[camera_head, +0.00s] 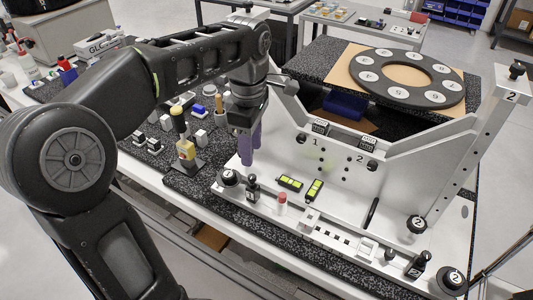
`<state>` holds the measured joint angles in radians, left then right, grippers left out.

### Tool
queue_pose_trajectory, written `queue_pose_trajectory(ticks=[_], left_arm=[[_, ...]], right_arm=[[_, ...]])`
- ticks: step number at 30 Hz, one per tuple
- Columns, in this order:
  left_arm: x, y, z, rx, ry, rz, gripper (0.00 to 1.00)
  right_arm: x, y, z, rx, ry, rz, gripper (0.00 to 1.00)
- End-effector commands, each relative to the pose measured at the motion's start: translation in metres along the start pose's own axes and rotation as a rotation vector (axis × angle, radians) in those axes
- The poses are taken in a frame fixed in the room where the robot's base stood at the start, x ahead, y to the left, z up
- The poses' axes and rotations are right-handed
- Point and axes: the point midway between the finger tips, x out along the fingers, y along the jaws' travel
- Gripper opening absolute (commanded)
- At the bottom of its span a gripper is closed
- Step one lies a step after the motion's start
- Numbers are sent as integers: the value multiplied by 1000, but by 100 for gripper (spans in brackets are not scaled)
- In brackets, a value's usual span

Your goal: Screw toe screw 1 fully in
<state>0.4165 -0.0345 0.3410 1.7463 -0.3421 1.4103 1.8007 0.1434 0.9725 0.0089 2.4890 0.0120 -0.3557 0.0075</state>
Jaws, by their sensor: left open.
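The silver mirror fixture (335,178) stands on the right of the head view. Its upright plate carries the numbers 1 and 2. A small dark knob (300,138) sits beside the 1, and another dark knob (372,165) sits beside the 2. A round black-and-white knob (228,178) is at the base's left corner; I cannot tell for sure which part is toe screw 1. My left gripper (250,154) points down with purple fingers, open, above the base's left end and left of the 1. It appears empty. My right gripper is out of view.
Two yellow-green level vials (290,183) lie on the base. A yellow-and-black tool (184,148) stands left of my gripper, among several small blocks. A black ring with numbered discs (407,77) lies behind the fixture. Another round knob (452,280) is at the front right.

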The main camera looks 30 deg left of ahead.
Motion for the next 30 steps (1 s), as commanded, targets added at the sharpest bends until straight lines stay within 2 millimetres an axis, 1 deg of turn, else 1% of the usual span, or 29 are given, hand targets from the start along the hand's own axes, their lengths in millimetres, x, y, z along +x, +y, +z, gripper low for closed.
queue_pose_trajectory(ticks=[10,14,17,21,22,23,27,30], left_arm=[[0,0,0,0,0,0,41],[6,0,0,0,0,0,41],[16,0,0,0,0,0,41],[36,0,0,1,0,0,41],[34,-1,0,1,0,-4,41],[38,0,0,0,0,-3,41],[60,-1,0,0,0,-3,41],[71,0,0,0,0,-2,41]], right_arm=[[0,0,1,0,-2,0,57],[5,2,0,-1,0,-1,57],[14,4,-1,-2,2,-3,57],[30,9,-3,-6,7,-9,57],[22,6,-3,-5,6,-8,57],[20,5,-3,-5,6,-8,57],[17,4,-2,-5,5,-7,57],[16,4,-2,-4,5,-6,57]])
